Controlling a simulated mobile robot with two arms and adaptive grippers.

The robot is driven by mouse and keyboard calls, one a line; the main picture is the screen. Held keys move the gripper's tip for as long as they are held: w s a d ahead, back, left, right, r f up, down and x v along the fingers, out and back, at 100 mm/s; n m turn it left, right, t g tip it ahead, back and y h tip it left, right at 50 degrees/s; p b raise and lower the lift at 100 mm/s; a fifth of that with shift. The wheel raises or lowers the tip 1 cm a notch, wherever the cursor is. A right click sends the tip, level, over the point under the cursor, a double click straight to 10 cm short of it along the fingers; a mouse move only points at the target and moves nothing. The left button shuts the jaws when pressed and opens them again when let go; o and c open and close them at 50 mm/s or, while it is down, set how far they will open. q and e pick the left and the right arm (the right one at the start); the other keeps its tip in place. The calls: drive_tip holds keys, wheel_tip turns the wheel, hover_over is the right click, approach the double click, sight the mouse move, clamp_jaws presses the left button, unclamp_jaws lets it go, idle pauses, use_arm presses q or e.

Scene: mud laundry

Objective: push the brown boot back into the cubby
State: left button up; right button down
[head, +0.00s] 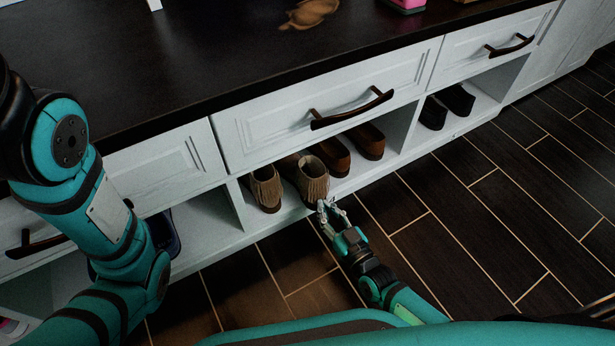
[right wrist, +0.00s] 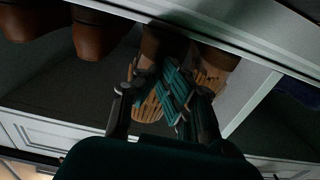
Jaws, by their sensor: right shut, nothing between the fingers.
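A brown fringed boot (head: 312,182) stands upright at the front of the middle cubby (head: 390,152), with its toe at the cubby's front edge. Its mate, another brown fringed boot (head: 265,190), stands to its left, set a little further left in the same cubby. My right gripper (head: 326,207) is shut and empty, right at the toe of the right-hand fringed boot; I cannot tell whether it touches. In the right wrist view the shut fingers (right wrist: 165,98) cover part of the boots (right wrist: 213,68). My left arm shows at the left, but its gripper is out of view.
Smooth brown shoes (head: 367,141) stand right of the boots in the same cubby. Black shoes (head: 446,107) sit in the cubby further right, and a dark blue item (head: 165,232) lies in the left one. Drawers with dark handles (head: 350,110) are above. The wooden floor (head: 440,215) in front is clear.

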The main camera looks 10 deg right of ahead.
sight(318, 199)
drive_tip(key=shift+b+x, duration=0.4)
drive_tip(key=shift+x, duration=1.6)
drive_tip(key=shift+b+x, duration=0.35)
drive_tip(key=shift+x, duration=1.2)
drive_tip(key=shift+s+d+p, duration=0.1)
drive_tip(key=shift+s+p, duration=0.2)
drive_tip(key=shift+s, duration=0.15)
drive_tip(key=p+v, duration=0.4)
drive_tip(key=v, duration=0.5)
drive_tip(key=shift+s, duration=0.4)
